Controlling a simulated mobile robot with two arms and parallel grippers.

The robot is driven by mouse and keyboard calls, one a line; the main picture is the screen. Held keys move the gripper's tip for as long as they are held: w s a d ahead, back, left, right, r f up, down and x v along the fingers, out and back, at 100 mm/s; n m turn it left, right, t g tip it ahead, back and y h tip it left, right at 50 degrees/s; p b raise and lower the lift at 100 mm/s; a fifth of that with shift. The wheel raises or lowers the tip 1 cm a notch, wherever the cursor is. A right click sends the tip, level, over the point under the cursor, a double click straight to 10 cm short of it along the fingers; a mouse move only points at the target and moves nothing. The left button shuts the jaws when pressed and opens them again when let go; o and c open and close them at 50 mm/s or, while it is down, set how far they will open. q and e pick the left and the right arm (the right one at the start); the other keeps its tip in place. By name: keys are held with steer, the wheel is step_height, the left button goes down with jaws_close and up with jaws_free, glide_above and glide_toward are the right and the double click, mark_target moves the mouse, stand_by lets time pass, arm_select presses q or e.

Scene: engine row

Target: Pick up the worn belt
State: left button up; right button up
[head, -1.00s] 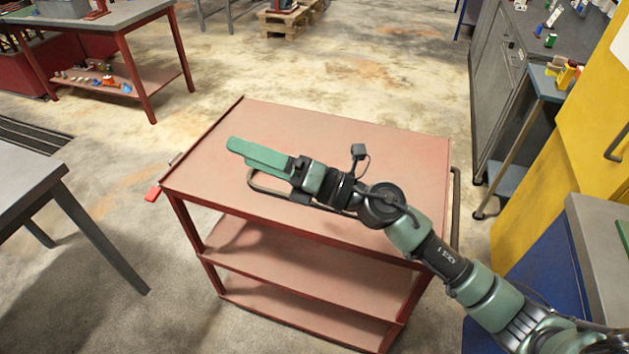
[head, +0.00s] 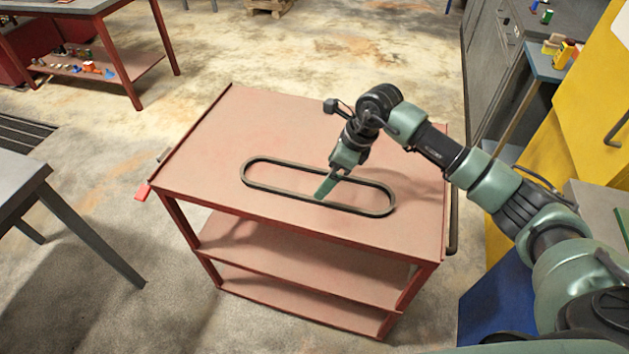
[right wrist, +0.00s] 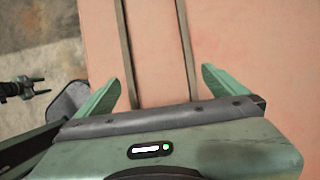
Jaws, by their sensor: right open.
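The worn belt (head: 244,173) is a dark, long oval loop lying flat on the reddish top of the cart (head: 250,115). My right gripper (head: 322,192) points down over the middle of the loop. In the right wrist view, my right gripper (right wrist: 161,77) is open, and two parallel strands of the belt (right wrist: 126,55) run between its spread green fingers. I cannot tell the exact height of the fingertips above the cart. A small gripper with green fingers apart, my left gripper (right wrist: 38,87), shows at the left edge of the right wrist view, away from the belt.
The cart top is otherwise clear, with a raised rim and lower shelves. A grey table (head: 22,182) stands at the left and a red-legged bench (head: 120,72) at the back left. A yellow cabinet (head: 585,120) is close at the right.

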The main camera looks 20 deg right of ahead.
mark_target(316, 187)
steer(key=shift+p+x, duration=0.4)
steer(key=shift+x, duration=1.45)
steer(key=shift+a, duration=0.2)
steer(key=c, duration=0.9)
steer(key=shift+w+r, duration=0.1)
steer(key=shift+c, duration=1.2)
steer(key=shift+r, duration=0.1)
